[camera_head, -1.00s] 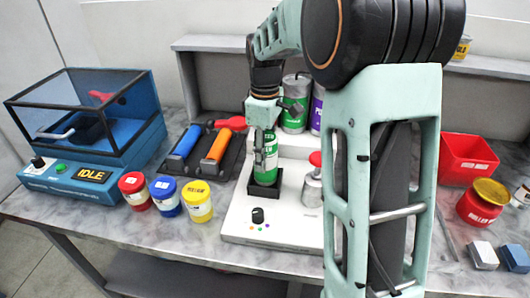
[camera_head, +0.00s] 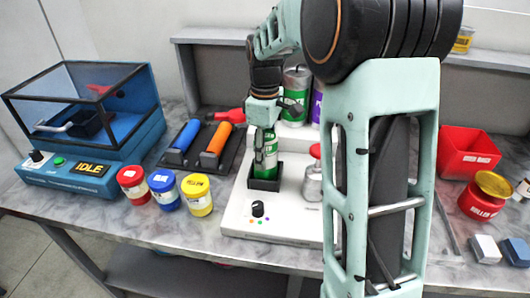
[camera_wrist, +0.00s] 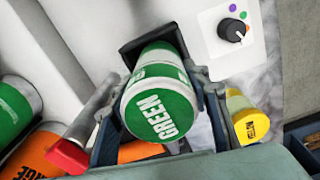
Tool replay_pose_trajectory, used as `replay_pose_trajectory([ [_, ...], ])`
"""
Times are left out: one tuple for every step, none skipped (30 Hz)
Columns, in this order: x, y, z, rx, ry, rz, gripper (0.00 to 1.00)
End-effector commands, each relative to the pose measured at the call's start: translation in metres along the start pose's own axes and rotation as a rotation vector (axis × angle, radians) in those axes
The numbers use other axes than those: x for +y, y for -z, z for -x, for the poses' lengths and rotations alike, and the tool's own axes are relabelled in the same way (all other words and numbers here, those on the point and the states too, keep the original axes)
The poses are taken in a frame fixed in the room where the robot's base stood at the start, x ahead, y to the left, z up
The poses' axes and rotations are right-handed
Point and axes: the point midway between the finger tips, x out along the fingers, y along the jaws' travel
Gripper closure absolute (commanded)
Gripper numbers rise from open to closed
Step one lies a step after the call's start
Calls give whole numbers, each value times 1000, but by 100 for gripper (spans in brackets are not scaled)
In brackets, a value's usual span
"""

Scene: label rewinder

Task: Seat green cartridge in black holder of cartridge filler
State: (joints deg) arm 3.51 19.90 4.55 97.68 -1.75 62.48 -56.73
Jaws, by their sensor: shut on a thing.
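The green cartridge (camera_head: 270,150) stands roughly upright at the black holder (camera_head: 265,184) of the white cartridge filler (camera_head: 244,222). My gripper (camera_head: 265,152) is shut on the cartridge from above. In the wrist view the cartridge (camera_wrist: 160,105) shows its "GREEN" end toward the camera, between the fingers of my gripper (camera_wrist: 160,112). The black holder (camera_wrist: 128,50) shows behind its far end. The cartridge's lower end appears to be inside the holder's rim; how deep it sits is hidden.
A red-topped press part (camera_head: 314,178) stands on the filler, right of the holder. A black knob (camera_head: 258,209) is in front. Red (camera_head: 132,183), blue (camera_head: 164,190) and yellow (camera_head: 197,194) jars stand left. A rack with blue and orange rollers (camera_head: 216,140) lies behind them. Green and purple cans stand behind.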

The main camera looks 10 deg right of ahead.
Motion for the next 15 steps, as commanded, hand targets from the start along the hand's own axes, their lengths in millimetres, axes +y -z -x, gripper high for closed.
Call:
replay_pose_trajectory([
  [0, 0, -1, 0, -1, 0, 91],
  [0, 0, -1, 0, -1, 0, 91],
  [0, 0, -2, 0, -1, 0, 91],
  [0, 0, -2, 0, -1, 0, 91],
  [0, 0, -2, 0, -1, 0, 55],
  [0, 0, -2, 0, -1, 0, 50],
  [0, 0, -2, 0, -1, 0, 47],
  [0, 0, -2, 0, -1, 0, 44],
  [0, 0, -2, 0, -1, 0, 39],
  [0, 0, -2, 0, -1, 0, 36],
  [0, 0, -2, 0, -1, 0, 36],
  [0, 0, -2, 0, -1, 0, 36],
  [0, 0, -2, 0, -1, 0, 36],
  [0, 0, -2, 0, 0, 0, 36],
  [0, 0, -2, 0, 0, 0, 36],
])
